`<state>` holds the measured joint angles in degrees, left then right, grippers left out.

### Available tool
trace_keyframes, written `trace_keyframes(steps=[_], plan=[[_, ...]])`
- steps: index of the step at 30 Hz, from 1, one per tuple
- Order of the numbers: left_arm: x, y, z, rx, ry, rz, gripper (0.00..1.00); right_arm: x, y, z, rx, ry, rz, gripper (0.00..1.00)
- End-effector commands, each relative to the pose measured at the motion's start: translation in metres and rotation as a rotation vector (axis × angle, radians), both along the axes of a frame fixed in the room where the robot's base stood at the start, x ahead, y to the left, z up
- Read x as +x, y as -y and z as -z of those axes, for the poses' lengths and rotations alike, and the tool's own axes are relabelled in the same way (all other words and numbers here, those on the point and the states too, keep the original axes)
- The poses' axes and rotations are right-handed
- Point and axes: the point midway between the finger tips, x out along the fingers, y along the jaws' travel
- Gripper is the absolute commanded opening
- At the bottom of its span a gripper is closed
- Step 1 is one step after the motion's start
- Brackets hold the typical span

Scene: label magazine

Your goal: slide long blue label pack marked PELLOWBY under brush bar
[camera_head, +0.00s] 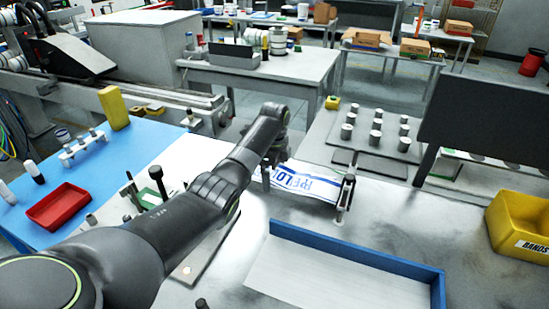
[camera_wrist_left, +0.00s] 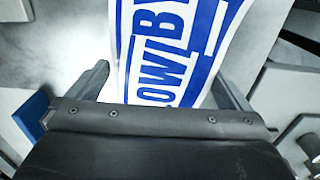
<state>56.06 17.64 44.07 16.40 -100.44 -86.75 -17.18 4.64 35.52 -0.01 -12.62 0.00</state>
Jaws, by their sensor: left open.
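The long label pack (camera_head: 307,184), white with blue bands and large blue lettering, lies on the grey bench right of centre in the head view. In the left wrist view the pack (camera_wrist_left: 170,45) shows the letters OWBY and runs away from my jaws. My left gripper (camera_head: 270,174) is at the pack's left end, partly hidden by my own arm. In the wrist view its open fingers (camera_wrist_left: 162,90) stand on either side of the pack. A dark bar on posts (camera_head: 347,192), probably the brush bar, stands at the pack's right end. Whether the pack passes under it is unclear.
A blue-edged tray (camera_head: 358,256) lies in front of the pack. A yellow bin (camera_head: 520,225) stands at the far right, near a dark panel (camera_head: 485,118). Metal cylinders (camera_head: 376,138) stand behind. A red tray (camera_head: 58,206) sits on the blue mat at left.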

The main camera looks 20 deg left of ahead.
Motion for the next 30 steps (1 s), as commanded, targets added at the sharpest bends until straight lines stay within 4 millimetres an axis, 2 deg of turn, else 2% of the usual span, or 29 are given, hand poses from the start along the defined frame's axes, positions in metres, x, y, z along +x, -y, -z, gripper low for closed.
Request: trace_keyframes(steps=[6,14,17,27,30], plan=[[0.0,0.0,0.015,0.0,-0.001,0.0,1.0,0.0,-0.003,-0.001,0.003,0.001,0.001,0.36],[0.0,0.0,0.016,0.0,0.0,0.0,1.0,0.0,-0.003,-0.001,0.004,0.001,0.001,0.36],[0.0,0.0,0.016,0.0,0.0,0.0,0.9,0.0,-0.003,-0.001,0.004,0.001,0.001,0.36],[0.0,0.0,0.016,0.0,0.0,0.0,0.45,0.0,-0.003,-0.001,0.003,0.001,0.001,0.36],[0.001,0.001,0.014,0.0,0.003,0.001,0.39,0.0,-0.002,-0.001,0.003,0.001,0.001,0.36]])
